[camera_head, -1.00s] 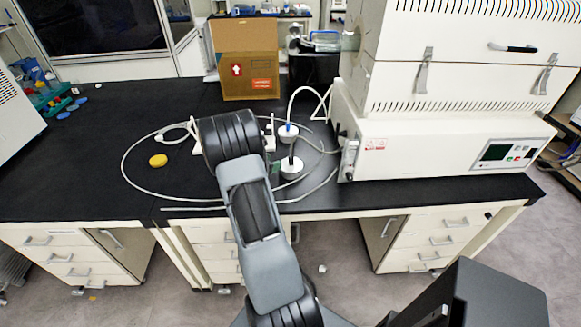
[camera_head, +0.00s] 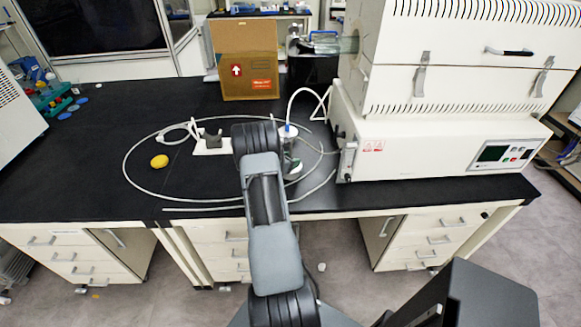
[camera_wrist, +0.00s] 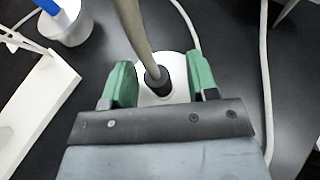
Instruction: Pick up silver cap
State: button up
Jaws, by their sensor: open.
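A pale, silvery-white round cap (camera_wrist: 178,88) with a black collar and a tube rising from it lies on the black bench. In the wrist view it is between the two green fingers of my gripper (camera_wrist: 160,72), which are open with a gap on either side. My gripper's body hides the cap's near edge. In the head view the cap (camera_head: 294,172) is partly hidden behind my gripper and arm. A second white cap (camera_wrist: 72,28) with a blue fitting stands to the left in the wrist view.
A white tube loops over the bench around the caps. A white holder (camera_wrist: 32,110) lies left of my gripper.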

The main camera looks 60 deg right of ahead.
jog(key=shift+d, duration=0.15)
jog(key=shift+c, duration=0.4)
grip_shut()
